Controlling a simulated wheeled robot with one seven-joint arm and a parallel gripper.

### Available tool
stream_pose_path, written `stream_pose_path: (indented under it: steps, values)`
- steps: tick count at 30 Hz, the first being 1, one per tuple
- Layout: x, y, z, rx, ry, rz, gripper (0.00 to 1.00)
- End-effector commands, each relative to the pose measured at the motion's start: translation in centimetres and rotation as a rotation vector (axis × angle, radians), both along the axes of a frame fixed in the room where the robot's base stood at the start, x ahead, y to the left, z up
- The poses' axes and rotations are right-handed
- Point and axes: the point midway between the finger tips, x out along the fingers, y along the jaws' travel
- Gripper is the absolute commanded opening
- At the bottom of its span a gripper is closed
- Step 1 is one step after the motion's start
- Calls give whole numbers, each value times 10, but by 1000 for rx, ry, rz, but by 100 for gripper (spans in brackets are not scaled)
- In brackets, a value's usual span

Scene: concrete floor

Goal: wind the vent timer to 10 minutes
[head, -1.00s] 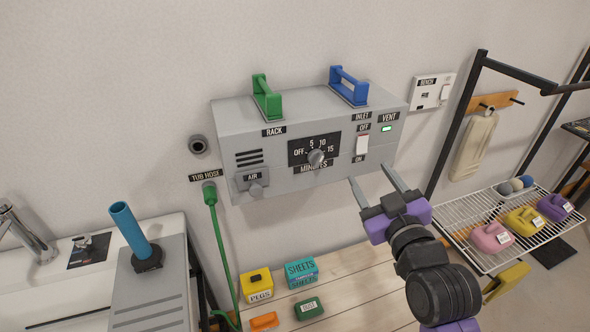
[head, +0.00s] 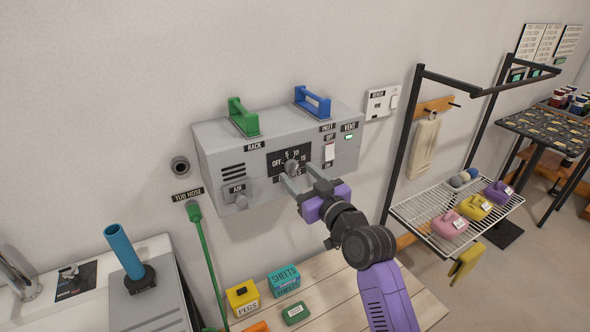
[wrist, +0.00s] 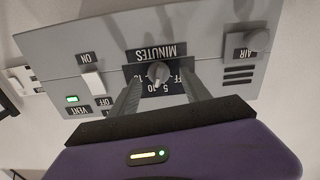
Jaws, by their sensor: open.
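The vent timer knob (head: 291,167) is a small grey dial on a black plate marked OFF, 5, 10, 15, with MINUTES below, on the front of a grey wall box (head: 217,150). In the wrist view the knob (wrist: 158,73) shows upside down. My gripper (head: 299,177) is open, its two fingers pointing at the dial. In the wrist view its fingertips (wrist: 157,80) lie to either side of the knob with gaps; I cannot tell how near they are in depth. The pointer's exact setting is too small to read.
The box also carries an AIR knob (head: 240,200), a white INLET switch (head: 329,152), a lit green VENT lamp (head: 349,137), and green (head: 243,117) and blue (head: 312,101) handles on top. A wire shelf (head: 430,215) stands right; a wooden bench (head: 340,285) lies below.

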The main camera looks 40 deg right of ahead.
Motion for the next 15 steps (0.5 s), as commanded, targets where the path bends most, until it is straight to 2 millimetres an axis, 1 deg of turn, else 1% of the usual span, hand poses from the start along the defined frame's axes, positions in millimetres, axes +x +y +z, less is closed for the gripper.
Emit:
stream_pose_path:
  steps: [1,3,6,14,15]
  values:
    - [6,-2,1,0,1,0,55]
    - [12,-4,1,0,1,0,55]
    - [17,-5,0,0,0,-1,55]
    - [19,-6,-1,-1,1,-1,55]
    - [19,-6,-1,-1,1,-1,54]
